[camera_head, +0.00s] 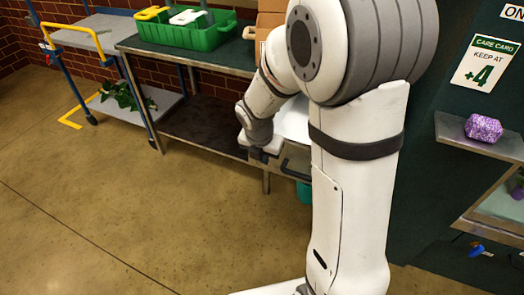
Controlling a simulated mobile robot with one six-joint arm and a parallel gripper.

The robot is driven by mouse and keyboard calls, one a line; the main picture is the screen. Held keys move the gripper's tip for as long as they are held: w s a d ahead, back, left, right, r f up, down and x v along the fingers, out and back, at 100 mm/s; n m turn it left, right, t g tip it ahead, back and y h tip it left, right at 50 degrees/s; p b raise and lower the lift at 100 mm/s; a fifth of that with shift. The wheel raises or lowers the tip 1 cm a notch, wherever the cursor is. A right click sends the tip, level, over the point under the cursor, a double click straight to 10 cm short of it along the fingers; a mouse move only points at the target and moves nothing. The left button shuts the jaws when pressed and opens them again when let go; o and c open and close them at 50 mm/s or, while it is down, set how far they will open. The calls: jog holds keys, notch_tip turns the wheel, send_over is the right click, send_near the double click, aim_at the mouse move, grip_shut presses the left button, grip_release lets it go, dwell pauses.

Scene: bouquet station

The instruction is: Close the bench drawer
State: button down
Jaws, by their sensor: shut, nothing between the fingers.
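The bench (235,58) has a dark green top with a steel edge and a lower shelf. The bench drawer (297,157) shows as a grey front with a pale area behind it, under the right part of the bench. It appears pulled out, but my arm hides much of it, so I cannot tell how far. My gripper (262,156) is low at the drawer's left front side, partly hidden by my wrist. It looks shut and empty. I cannot tell whether it touches the drawer.
A green caddy (205,38) and a cardboard box (270,18) stand on the bench. A blue-framed cart (90,35) with a leafy plant (125,95) is at left. A purple item (483,127) sits on a right-hand shelf (455,132). The floor at front left is clear.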

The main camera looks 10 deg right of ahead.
jog(key=w+d+f, duration=0.1)
jog(key=w+d, duration=0.1)
jog(key=w+f, duration=0.1)
jog(key=shift+w+d+f+b, duration=0.35)
jog(key=shift+w+d+b, duration=0.05)
jog(key=shift+a, duration=0.1)
